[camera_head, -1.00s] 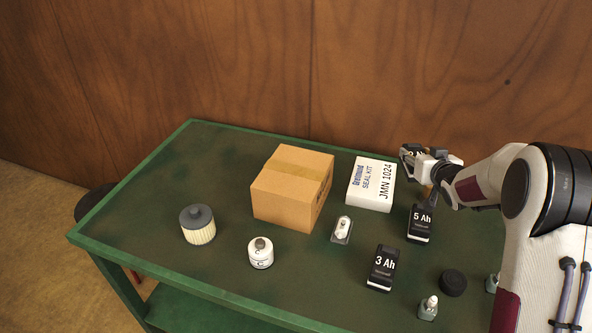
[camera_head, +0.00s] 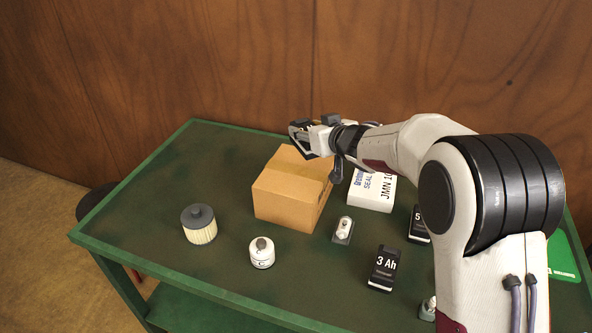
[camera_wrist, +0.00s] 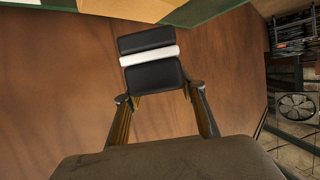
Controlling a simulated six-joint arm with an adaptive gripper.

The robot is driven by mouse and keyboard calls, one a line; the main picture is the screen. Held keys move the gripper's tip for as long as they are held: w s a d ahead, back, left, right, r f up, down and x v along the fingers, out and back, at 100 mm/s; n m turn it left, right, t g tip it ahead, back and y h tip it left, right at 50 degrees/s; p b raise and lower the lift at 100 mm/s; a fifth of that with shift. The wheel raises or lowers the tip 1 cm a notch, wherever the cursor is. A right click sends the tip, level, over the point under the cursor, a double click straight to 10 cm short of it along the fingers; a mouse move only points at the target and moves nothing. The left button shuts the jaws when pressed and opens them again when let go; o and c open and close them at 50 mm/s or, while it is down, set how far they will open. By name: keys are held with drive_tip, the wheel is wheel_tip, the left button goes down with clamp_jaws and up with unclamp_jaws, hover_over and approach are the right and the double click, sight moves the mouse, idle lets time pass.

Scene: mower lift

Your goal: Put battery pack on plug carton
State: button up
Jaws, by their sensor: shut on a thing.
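My gripper (camera_head: 298,139) is shut on a dark battery pack (camera_wrist: 153,74), which has a pale band across it in the wrist view. In the head view the pack is mostly hidden by the gripper. The brown cardboard carton (camera_head: 285,202) stands closed on the green table, with a strip of tape along its top. My gripper is above and behind its far right corner, seemingly apart from it. I cannot read a plug label on the carton. Two other battery packs, one marked 3 Ah (camera_head: 383,267) and a partly hidden one (camera_head: 418,224), stand on the table.
A white seal kit box (camera_head: 371,189) stands right of the carton, partly hidden by my arm. The table's left side is clear.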

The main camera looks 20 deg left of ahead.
drive_tip(key=shift+s+a+r, duration=0.3)
drive_tip(key=shift+s+a, duration=0.3)
drive_tip(key=shift+a, duration=0.3)
drive_tip(key=shift+s+a+r, duration=0.3)
drive_tip(key=shift+s+a, duration=0.25)
drive_tip(key=shift+a, duration=0.3)
hover_over(292, 176)
wheel_tip(292, 176, down, 6)
drive_tip(key=shift+f, duration=0.15)
drive_tip(key=shift+d, duration=0.1)
drive_tip(key=shift+f, duration=1.85)
drive_tip(key=shift+f, duration=0.1)
